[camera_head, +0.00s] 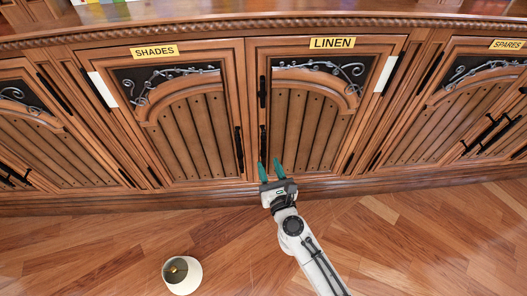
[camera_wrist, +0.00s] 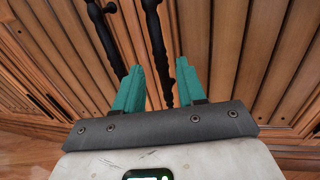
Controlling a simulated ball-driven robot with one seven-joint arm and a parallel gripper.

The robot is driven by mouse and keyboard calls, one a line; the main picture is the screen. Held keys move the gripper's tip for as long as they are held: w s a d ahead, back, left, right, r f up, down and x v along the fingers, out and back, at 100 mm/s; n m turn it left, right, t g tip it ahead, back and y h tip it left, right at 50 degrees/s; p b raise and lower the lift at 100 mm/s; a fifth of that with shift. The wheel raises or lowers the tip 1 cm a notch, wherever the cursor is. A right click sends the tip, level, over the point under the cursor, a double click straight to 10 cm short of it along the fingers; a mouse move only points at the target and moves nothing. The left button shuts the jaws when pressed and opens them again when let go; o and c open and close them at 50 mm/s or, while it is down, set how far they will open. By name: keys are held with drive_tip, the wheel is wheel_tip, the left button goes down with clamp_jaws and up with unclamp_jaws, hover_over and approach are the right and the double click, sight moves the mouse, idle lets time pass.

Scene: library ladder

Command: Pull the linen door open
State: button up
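The linen door (camera_head: 318,115) is a brown wooden cabinet door under a yellow LINEN label (camera_head: 332,43). It looks shut, flush with its neighbours. A black upright bar handle (camera_head: 263,140) is on its left edge, with another black fitting (camera_head: 262,92) above it. My gripper (camera_head: 270,168) is at the door's lower left, just below the handle in the head view. In the wrist view its teal fingers (camera_wrist: 160,80) are apart. A black bar (camera_wrist: 156,40), apparently the linen handle, runs down between them with gaps on both sides. I cannot tell its depth relative to the fingertips.
The shades door (camera_head: 188,120) is on the left, its black handle (camera_head: 239,148) close to the linen handle. The spares door (camera_head: 458,110) is on the right. The floor to the right is clear.

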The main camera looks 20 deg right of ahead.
sight(264, 154)
drive_tip(key=w, duration=0.6)
drive_tip(key=shift+w+d, duration=0.2)
drive_tip(key=shift+d, duration=0.2)
drive_tip(key=shift+c, duration=0.5)
clamp_jaws()
